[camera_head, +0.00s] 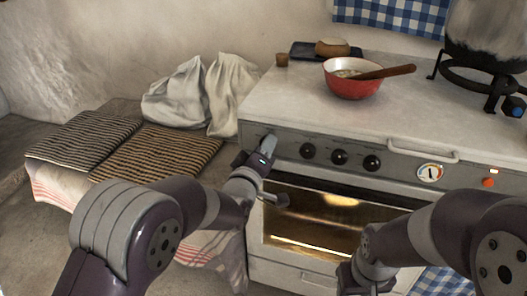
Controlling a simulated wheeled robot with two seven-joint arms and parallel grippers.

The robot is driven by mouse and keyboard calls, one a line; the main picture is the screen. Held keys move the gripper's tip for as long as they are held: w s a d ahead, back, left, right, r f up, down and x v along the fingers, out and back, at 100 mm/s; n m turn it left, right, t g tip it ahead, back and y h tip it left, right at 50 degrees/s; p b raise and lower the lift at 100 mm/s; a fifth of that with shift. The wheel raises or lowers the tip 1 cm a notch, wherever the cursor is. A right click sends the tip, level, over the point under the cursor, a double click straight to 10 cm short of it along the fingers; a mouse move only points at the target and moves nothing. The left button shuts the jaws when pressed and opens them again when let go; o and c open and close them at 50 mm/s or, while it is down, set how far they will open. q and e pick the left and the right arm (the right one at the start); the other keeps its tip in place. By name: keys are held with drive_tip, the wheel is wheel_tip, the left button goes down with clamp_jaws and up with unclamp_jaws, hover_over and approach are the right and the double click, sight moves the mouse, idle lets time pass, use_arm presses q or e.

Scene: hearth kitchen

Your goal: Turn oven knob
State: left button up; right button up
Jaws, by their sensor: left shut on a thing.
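The oven (400,170) has a row of black knobs on its front panel. Three show clear: a left one (307,150), a middle one (339,156) and a right one (372,162). My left gripper (267,145) is at the left end of this panel, left of those knobs. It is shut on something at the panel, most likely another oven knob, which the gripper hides. My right gripper (360,284) is low at the bottom edge, in front of the oven, apart from the knobs. Its fingertips do not show clearly.
The oven door window (315,222) glows below the panel. A red bowl (352,87) with a wooden spoon stands on top, and a dark pot (487,35) on a burner at right. Striped cushions (160,155) and white cloth sacks (205,95) lie on the left bench.

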use_arm(q)
drive_tip(key=shift+f+n, duration=0.1)
drive_tip(key=shift+n, duration=0.7)
drive_tip(key=o, duration=1.1)
drive_tip(key=shift+c, duration=0.2)
drive_tip(key=shift+s, duration=0.1)
drive_tip(key=p+v, duration=0.2)
drive_tip(key=v, duration=1)
drive_tip(key=shift+s, duration=0.25)
